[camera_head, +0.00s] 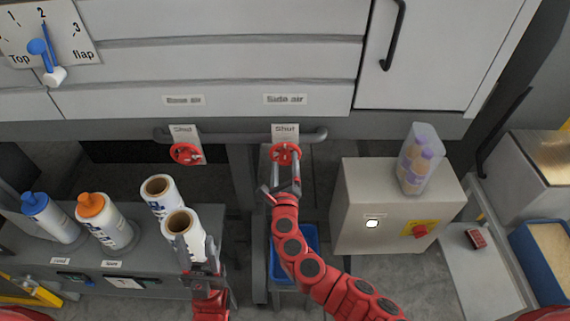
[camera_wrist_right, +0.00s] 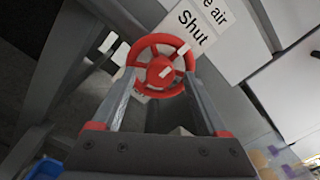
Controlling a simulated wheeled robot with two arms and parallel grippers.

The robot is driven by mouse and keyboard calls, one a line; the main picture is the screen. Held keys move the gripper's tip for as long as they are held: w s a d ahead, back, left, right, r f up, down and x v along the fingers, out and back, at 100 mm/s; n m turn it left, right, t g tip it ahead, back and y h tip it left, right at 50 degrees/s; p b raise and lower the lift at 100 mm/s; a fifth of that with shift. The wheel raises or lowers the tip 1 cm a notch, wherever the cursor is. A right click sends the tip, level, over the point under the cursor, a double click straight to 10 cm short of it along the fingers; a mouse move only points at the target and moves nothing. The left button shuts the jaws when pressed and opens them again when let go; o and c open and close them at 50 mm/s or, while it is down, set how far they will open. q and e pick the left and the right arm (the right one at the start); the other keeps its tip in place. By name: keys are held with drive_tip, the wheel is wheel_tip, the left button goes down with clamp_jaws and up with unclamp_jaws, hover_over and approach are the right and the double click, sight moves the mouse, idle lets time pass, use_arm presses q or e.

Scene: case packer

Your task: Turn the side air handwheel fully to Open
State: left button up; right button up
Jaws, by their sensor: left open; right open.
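The side air handwheel (camera_head: 285,154) is a small red spoked wheel below the "Side air" label (camera_head: 285,99), with a "Shut" plate (camera_head: 285,131) just above it. In the right wrist view the handwheel (camera_wrist_right: 160,66) faces the camera, with a pale mark on its rim. My right gripper (camera_head: 286,178) is open, its two fingers pointing at the wheel. In the wrist view the fingertips reach the wheel's left and right sides; I cannot tell whether they touch it. My left gripper (camera_head: 191,246) is open at a white roll (camera_head: 183,232), well away from the handwheel.
A similar red handwheel (camera_head: 186,153) sits to the left under another label. A grey box (camera_head: 352,205) with a red knob and a clear bottle pack (camera_head: 420,160) stands right of my right arm. Bottles with blue (camera_head: 35,202) and orange (camera_head: 90,204) caps stand at left.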

clamp_jaws()
idle(0.3)
